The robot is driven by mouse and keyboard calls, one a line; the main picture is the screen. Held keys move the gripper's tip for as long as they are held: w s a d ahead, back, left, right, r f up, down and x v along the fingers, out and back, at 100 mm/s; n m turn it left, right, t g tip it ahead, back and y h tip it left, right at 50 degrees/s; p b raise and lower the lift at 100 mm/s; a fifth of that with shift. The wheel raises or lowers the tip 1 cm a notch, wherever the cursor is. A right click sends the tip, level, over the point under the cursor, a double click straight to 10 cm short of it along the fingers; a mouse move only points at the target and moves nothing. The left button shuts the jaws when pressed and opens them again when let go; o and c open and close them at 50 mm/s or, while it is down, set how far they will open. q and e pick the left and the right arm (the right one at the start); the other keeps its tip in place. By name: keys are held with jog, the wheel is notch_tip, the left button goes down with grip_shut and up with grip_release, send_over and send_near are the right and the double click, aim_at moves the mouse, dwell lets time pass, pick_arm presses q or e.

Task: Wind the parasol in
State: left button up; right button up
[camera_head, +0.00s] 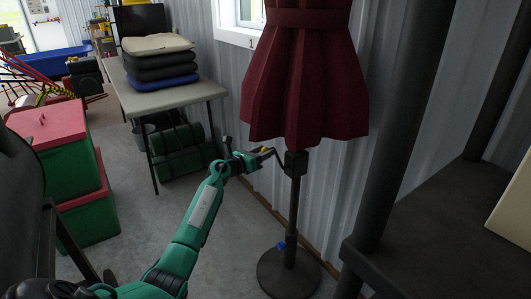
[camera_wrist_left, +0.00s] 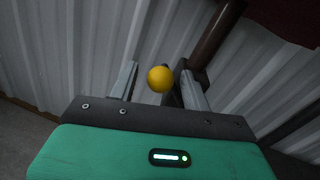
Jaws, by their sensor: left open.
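The dark red parasol (camera_head: 306,85) hangs folded, its canopy close around its pole (camera_head: 294,215), in front of the corrugated wall. The pole stands upright on a round dark base (camera_head: 289,275). A dark crank housing (camera_head: 296,162) sits on the pole just below the canopy, with a crank arm reaching left to a yellow knob (camera_head: 265,150). My left gripper (camera_head: 262,156) is at the knob. In the left wrist view the yellow knob (camera_wrist_left: 160,79) lies between the two open fingers (camera_wrist_left: 160,85); contact cannot be told. My right gripper is not in view.
A table (camera_head: 175,98) with stacked cushions (camera_head: 160,65) stands at the back left. Green boxes with red lids (camera_head: 75,185) are on the left, and green rolls (camera_head: 182,150) lie under the table. A dark post and shelf (camera_head: 440,240) stand close on the right.

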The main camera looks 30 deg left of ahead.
pick_arm(q)
jog(key=shift+w+d, duration=0.2)
jog(key=shift+w, duration=0.4)
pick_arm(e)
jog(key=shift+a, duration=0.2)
pick_arm(q)
jog(key=shift+c, duration=0.3)
grip_shut()
